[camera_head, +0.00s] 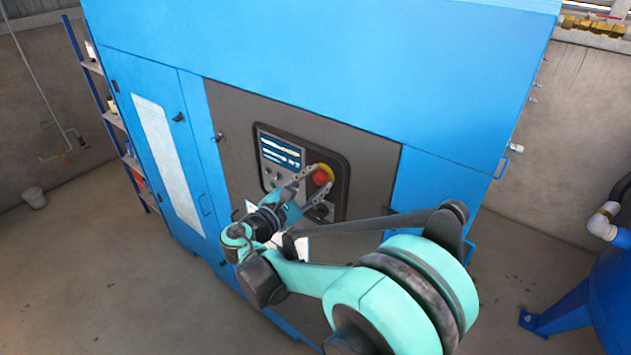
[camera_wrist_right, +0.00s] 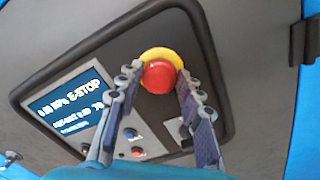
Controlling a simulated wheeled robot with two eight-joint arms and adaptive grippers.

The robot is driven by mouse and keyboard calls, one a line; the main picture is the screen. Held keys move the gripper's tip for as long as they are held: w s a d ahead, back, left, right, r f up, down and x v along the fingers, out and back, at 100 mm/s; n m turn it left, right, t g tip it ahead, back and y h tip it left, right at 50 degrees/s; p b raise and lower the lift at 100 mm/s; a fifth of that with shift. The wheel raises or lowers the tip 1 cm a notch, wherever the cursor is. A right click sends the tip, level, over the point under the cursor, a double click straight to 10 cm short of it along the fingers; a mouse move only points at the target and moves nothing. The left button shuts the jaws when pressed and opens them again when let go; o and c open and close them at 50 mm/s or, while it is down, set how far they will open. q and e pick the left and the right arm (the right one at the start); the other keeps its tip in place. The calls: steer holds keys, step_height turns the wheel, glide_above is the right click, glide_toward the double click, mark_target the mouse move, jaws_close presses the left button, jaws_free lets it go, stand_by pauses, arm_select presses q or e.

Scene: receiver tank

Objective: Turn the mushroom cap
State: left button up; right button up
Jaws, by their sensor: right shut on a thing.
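The mushroom cap (camera_head: 320,178) is a round red button on a yellow ring, mounted on the dark control panel of the blue cabinet. It also shows in the right wrist view (camera_wrist_right: 158,77), near the top middle. My right gripper (camera_head: 318,180) reaches the panel with one finger on each side of the cap. In the right wrist view its fingertips (camera_wrist_right: 159,72) are at the cap's left and right edges, shut on it. The cap's front face is uncovered. My left gripper is not in either view.
The panel has a lit screen (camera_wrist_right: 72,104) reading E-STOP, with small buttons (camera_wrist_right: 131,133) below the cap. The blue cabinet (camera_head: 330,60) fills the middle. A shelf rack (camera_head: 112,120) stands at left, a blue tank (camera_head: 605,290) at right.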

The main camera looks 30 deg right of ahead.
steer(key=m, duration=0.4)
steer(key=shift+m, duration=0.3)
steer(key=m, duration=0.4)
steer(key=shift+m, duration=0.3)
stand_by(0.4)
steer(key=o, duration=1.2)
steer(key=v, duration=1.2)
steer(key=shift+f, duration=0.1)
